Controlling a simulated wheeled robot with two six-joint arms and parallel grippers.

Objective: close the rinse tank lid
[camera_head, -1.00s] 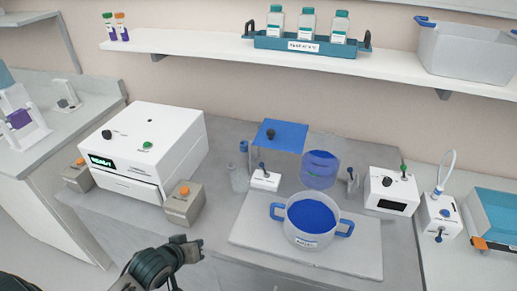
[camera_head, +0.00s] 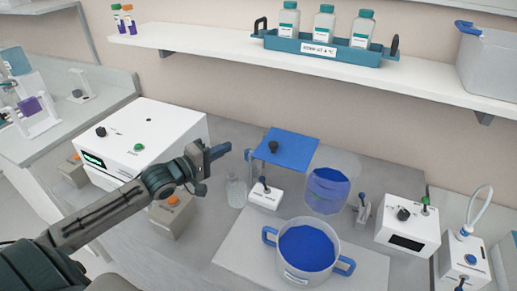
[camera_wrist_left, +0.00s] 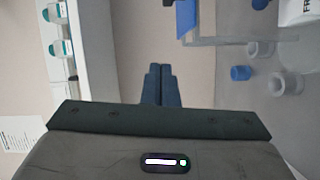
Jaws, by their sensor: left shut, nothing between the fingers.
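A flat blue square panel with a black knob (camera_head: 289,147) stands over a clear-walled box behind the white control block. It looks like a tank lid, but I cannot tell for sure that it is the rinse tank's or how far it is open. A blue piece, probably its edge, shows in the left wrist view (camera_wrist_left: 186,18). My left gripper (camera_head: 221,151) is shut and empty, raised left of the panel and apart from it. Its shut fingers show in the left wrist view (camera_wrist_left: 162,86). My right gripper is not in view.
A clear cylinder with blue contents (camera_head: 327,192) stands right of the panel. A blue-handled pot of blue liquid (camera_head: 308,250) sits in front on a pale board. A white control block (camera_head: 265,196) and small glassware (camera_head: 237,190) are close. A shelf (camera_head: 210,50) runs above.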

